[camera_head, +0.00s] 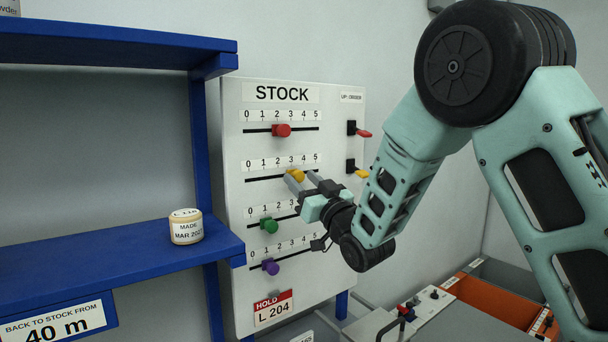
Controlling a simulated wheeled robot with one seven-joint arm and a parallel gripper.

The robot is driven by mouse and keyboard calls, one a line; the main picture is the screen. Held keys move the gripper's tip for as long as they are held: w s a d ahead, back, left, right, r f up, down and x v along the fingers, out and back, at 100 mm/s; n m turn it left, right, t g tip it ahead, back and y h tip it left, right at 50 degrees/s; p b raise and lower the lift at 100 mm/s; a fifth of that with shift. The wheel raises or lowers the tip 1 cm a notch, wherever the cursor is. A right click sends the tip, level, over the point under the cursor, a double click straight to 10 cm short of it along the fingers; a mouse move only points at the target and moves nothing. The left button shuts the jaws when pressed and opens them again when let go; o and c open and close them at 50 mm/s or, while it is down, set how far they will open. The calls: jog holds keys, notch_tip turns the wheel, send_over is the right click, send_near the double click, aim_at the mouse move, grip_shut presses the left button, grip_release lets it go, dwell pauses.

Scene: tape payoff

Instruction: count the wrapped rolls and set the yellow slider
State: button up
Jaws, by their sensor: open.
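The STOCK board (235,220) stands upright against the wall, with several slider rows marked 0 to 5. The yellow slider (297,175) is in the second row, around 3 to 4; the fingers partly cover it, so its exact mark is unclear. My gripper (303,178) is open at the yellow slider, its fingertips close to the knob; I cannot tell whether they touch it. One roll (186,228) with a pale label reading "MADE MAR 202…" sits on the blue shelf (100,270).
The red slider (282,130) is above; the green slider (269,226) and purple slider (270,267) are below. Red (362,132) and yellow (360,172) levers sit at the board's right. An orange bin (490,303) is lower right. The upper blue shelf (120,45) overhangs at left.

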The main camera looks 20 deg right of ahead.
aim_at(264, 172)
jog(key=shift+w, duration=0.1)
grip_shut()
jog(key=shift+a+f+b, duration=0.1)
jog(key=shift+a+b, duration=0.15)
jog(key=shift+b, duration=0.1)
jog(key=a+b, duration=0.1)
jog(key=s+a+b, duration=0.1)
jog(key=a+b, duration=0.1)
jog(key=s+a+b, duration=0.1)
jog(key=a, duration=0.1)
jog(key=shift+a, duration=0.15)
jog(key=shift+s+a+b, duration=0.15)
jog(key=shift+a+b, duration=0.2)
jog(key=shift+a, duration=0.25)
grip_release()
